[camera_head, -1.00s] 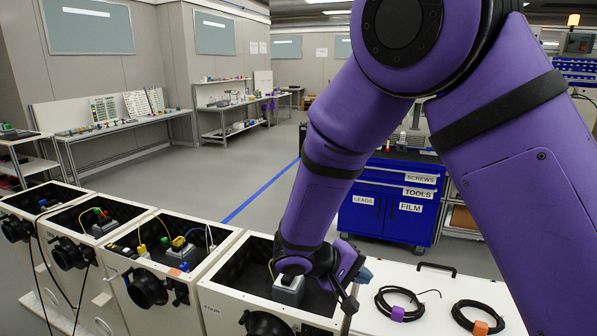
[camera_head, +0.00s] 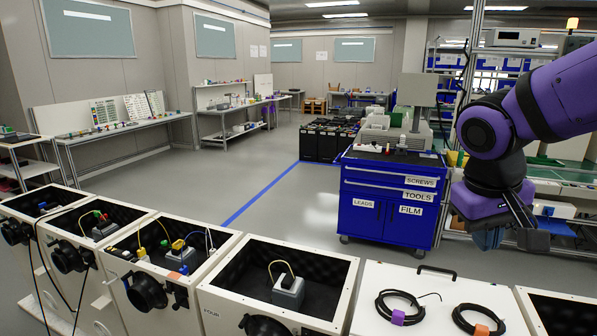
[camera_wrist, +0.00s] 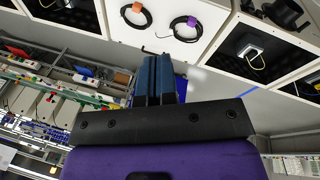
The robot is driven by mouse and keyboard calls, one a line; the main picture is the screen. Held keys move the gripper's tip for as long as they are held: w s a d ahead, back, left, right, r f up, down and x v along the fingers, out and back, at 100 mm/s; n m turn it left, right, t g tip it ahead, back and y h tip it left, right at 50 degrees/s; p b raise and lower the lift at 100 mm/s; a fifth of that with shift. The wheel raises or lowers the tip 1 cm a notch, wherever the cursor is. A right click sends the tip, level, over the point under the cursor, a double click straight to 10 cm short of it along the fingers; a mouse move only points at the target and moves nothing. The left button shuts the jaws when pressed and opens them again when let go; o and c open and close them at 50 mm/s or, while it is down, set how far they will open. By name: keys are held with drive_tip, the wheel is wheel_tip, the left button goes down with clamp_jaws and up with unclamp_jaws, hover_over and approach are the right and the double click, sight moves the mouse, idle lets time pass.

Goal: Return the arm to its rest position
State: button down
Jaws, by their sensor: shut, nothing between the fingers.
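My purple arm is folded back at the right edge of the head view. My gripper (camera_head: 487,238) hangs there in the air above the right part of the cabinet row, with its blue fingers partly hidden behind the black housing. In the wrist view my gripper (camera_wrist: 154,80) shows its two blue fingers close together, shut and empty. Nothing touches it.
Open white cabinets run along the front; cabinet FOUR (camera_head: 222,300) holds a grey box (camera_head: 288,291) with a yellow lead. A closed white top carries two black cable coils (camera_head: 399,306). A blue tool cart (camera_head: 388,205) stands behind on open floor.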

drive_tip(key=s+d+r+t+y, duration=0.2)
drive_tip(key=s+r+t, duration=0.2)
drive_tip(key=s, duration=0.5)
drive_tip(key=shift+s+r+y, duration=0.25)
drive_tip(key=shift+r+y, duration=0.05)
drive_tip(key=shift+r, duration=0.35)
